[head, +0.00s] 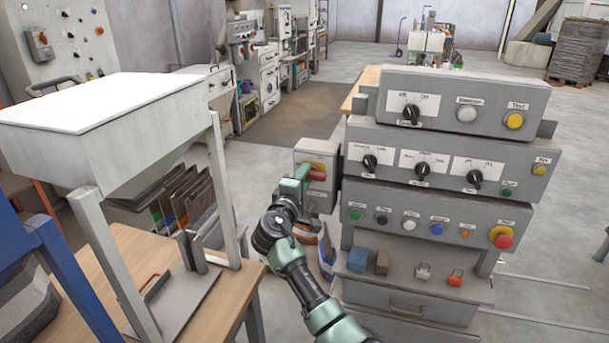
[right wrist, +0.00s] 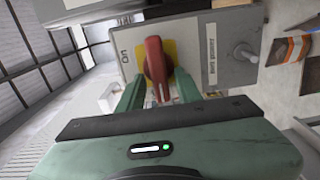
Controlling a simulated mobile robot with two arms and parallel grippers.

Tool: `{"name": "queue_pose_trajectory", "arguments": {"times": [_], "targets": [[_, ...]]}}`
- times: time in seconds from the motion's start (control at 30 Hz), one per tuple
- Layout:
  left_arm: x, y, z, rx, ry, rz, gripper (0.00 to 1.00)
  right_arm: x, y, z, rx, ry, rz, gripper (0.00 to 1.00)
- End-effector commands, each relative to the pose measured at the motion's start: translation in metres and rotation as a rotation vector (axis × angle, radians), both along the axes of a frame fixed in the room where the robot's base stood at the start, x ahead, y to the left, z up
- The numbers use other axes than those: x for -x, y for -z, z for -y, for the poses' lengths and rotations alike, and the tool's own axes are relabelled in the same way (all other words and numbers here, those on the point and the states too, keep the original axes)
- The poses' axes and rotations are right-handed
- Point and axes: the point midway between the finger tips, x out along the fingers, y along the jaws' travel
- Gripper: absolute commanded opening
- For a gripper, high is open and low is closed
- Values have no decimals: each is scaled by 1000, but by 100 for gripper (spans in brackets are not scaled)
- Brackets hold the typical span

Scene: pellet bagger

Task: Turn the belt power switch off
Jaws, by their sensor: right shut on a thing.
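The belt power switch is a red rotary handle (right wrist: 155,60) on a yellow plate (right wrist: 171,48), on the front of a grey box (right wrist: 228,62). The box carries the labels "ON" and "belt power". In the head view the red handle (head: 317,176) shows on the box (head: 318,151) at the left side of the control panel. My right gripper (head: 301,178) is at the switch, its green fingers on either side of the handle and shut on it. It also shows in the right wrist view (right wrist: 158,90). The fingers hide part of the handle. My left gripper is out of view.
The grey control console (head: 440,160) with knobs and buttons stands right of the switch box. A wooden table (head: 205,318) with a white-topped stand (head: 100,100) is at the left. Open floor (head: 270,135) lies behind.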

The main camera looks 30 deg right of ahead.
Motion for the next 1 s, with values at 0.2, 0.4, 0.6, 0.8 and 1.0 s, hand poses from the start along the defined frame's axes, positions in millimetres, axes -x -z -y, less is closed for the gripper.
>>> {"name": "queue_pose_trajectory", "arguments": {"times": [0.2, 0.4, 0.6, 0.8, 1.0], "targets": [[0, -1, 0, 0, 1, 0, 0, 0, 1, 0, 15, 0, -20, 0], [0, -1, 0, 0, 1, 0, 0, 0, 2, 0, 15, 0, -20, 0], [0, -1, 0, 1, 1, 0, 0, 0, 2, 0, 14, 0, -20, 40], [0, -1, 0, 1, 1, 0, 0, 0, 1, 0, 14, 0, -18, 40], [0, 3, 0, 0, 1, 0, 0, 8, 4, -12, 11, -3, -16, 40]]}}
